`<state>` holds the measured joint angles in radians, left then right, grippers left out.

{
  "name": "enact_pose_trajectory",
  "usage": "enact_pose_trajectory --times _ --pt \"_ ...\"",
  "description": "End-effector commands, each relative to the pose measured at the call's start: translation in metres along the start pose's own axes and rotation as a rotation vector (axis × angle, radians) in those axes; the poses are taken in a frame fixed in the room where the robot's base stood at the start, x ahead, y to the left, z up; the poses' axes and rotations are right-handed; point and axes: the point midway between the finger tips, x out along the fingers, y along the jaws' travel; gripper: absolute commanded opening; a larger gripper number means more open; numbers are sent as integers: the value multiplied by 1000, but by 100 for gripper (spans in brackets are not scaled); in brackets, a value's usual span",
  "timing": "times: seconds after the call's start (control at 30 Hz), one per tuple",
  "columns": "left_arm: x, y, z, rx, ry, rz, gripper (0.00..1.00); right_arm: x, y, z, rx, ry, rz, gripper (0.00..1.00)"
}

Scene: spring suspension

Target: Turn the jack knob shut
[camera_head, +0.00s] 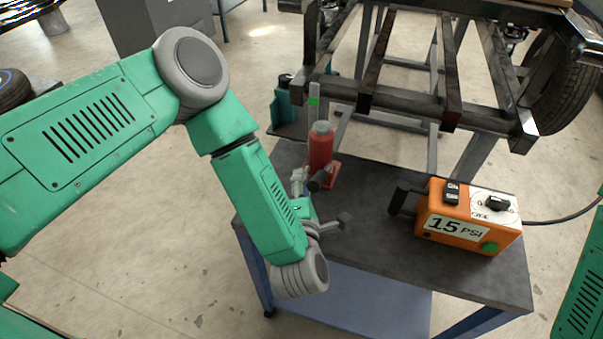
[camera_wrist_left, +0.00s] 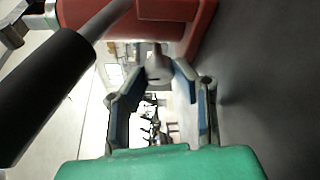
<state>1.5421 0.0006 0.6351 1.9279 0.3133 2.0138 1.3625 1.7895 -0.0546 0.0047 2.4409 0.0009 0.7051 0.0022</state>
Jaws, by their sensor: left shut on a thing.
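The red jack (camera_head: 320,148) stands upright on the dark tabletop, under the edge of the metal frame. Its red body also fills the top of the left wrist view (camera_wrist_left: 185,12). The pale jack knob (camera_wrist_left: 157,62) sticks out low on the jack. My left gripper (camera_wrist_left: 158,76) has its two fingers on either side of the knob and is shut on it. In the head view the left gripper (camera_head: 299,182) is at the jack's near left side, and the knob is hidden there. My right gripper is out of view.
A black-gripped bar (camera_wrist_left: 48,95) runs close beside the left fingers. An orange box (camera_head: 465,218) marked 15 PSI, with a cable, stands on the right of the table (camera_head: 370,240). The metal frame (camera_head: 410,105) hangs over the far side. The table's middle is mostly clear.

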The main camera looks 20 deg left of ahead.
Motion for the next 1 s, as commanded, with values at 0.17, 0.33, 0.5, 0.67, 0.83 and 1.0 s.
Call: enact_pose_trajectory --times 0.17,0.33,0.5,0.67,0.83,1.0 --pt "-1 -1 0 37 -2 9 0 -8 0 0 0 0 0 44" --pt "-1 -3 0 48 -1 13 0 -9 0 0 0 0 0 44" --pt "-1 -3 0 48 -1 12 0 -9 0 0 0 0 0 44" --pt "-1 -4 0 48 -1 11 31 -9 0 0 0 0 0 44" --pt "-1 -4 0 48 -1 10 44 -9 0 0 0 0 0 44" --pt "-1 -4 0 48 -1 9 44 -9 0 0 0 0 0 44"
